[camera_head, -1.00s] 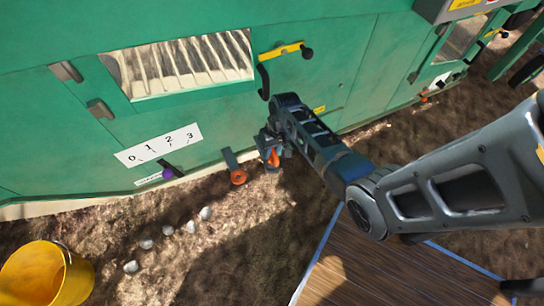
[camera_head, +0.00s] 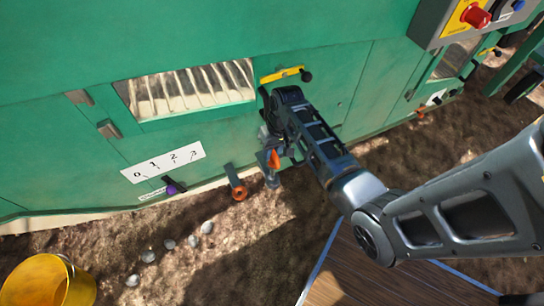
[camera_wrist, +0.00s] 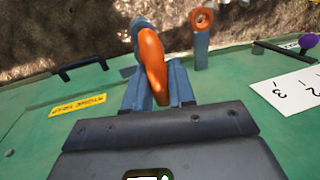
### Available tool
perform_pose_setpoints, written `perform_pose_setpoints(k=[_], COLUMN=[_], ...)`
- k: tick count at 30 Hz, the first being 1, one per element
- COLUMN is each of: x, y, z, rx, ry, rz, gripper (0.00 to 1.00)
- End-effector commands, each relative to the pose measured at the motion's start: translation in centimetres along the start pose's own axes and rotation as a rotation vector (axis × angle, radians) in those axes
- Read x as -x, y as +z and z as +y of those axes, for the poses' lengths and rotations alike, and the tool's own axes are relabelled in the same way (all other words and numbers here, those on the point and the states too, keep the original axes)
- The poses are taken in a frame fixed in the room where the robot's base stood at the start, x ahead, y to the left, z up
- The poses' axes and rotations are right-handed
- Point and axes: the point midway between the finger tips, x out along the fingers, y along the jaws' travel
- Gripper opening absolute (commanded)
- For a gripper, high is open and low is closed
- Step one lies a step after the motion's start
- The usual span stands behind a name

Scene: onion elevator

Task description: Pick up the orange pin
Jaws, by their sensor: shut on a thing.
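The orange pin (camera_head: 273,159) is at the end of my gripper (camera_head: 271,157), low in front of the green machine's side. In the wrist view the orange pin (camera_wrist: 152,62) is a curved orange piece between the fingers of my gripper (camera_wrist: 160,84), which is shut on it. A grey bracket with an orange ring (camera_head: 238,192) is just left of the gripper; the ring also shows in the wrist view (camera_wrist: 203,20). I cannot tell whether the pin still touches any bracket.
The green machine (camera_head: 60,135) fills the back. A yellow bucket (camera_head: 42,283) stands lower left. A wooden platform (camera_head: 375,275) lies lower right. Several onions lie on the soil.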

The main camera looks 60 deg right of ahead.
Motion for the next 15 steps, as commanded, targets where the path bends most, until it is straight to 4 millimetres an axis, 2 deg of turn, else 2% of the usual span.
perform_pose_setpoints(k=[3,8,15], x=[2.5,2.0,2.0], y=[0.0,3.7,10.4], z=[-0.5,-0.4,-0.4], rx=[-0.001,-0.001,-0.001], ry=[0.0,0.0,0.0], rz=[0.003,-0.004,-0.004], gripper=[0.0,0.0,0.0])
